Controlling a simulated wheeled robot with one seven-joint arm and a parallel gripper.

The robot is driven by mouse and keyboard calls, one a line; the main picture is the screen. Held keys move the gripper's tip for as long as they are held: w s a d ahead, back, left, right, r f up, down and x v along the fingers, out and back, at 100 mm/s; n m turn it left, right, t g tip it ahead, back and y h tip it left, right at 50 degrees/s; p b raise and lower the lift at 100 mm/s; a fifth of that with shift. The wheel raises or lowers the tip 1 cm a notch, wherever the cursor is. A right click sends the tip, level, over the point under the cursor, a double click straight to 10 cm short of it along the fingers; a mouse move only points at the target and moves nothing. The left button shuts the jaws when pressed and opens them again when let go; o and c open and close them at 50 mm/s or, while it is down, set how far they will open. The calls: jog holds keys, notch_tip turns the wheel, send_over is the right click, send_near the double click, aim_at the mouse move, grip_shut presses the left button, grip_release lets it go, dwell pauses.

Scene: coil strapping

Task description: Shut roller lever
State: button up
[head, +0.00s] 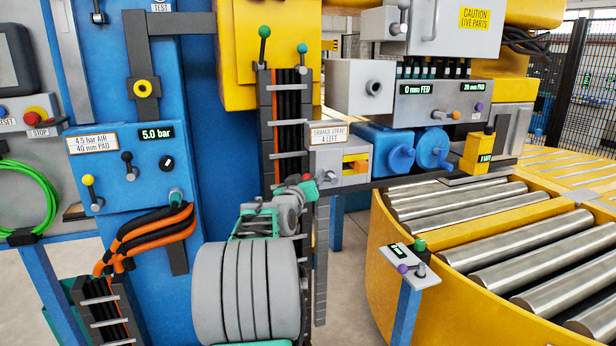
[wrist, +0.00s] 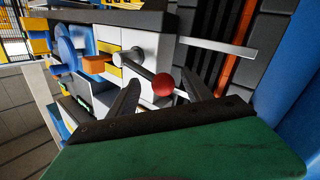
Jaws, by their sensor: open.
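The lever with a red ball knob (wrist: 163,85) stands out on a dark rod from a light grey box (wrist: 141,47). I take it for the roller lever; no label on it is readable. In the head view the red knob (head: 308,178) shows at the left side of the grey box (head: 326,156) labelled "ORANGE STRAP 4 LEFT". My gripper (wrist: 160,77) is open, with one dark finger on each side of the knob in the picture. I cannot tell whether either finger touches it. In the head view my gripper (head: 303,190) is small and its fingers are hard to make out.
Blue cranks (head: 400,158) and a yellow block (head: 478,153) sit right of the box. A dark strap rack (head: 285,120) rises behind my gripper. A roller conveyor (head: 470,215) fills the right. A small post panel (head: 410,265) stands in front of it.

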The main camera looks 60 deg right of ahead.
jog(key=shift+f, duration=0.1)
grip_shut()
dwell(0.5)
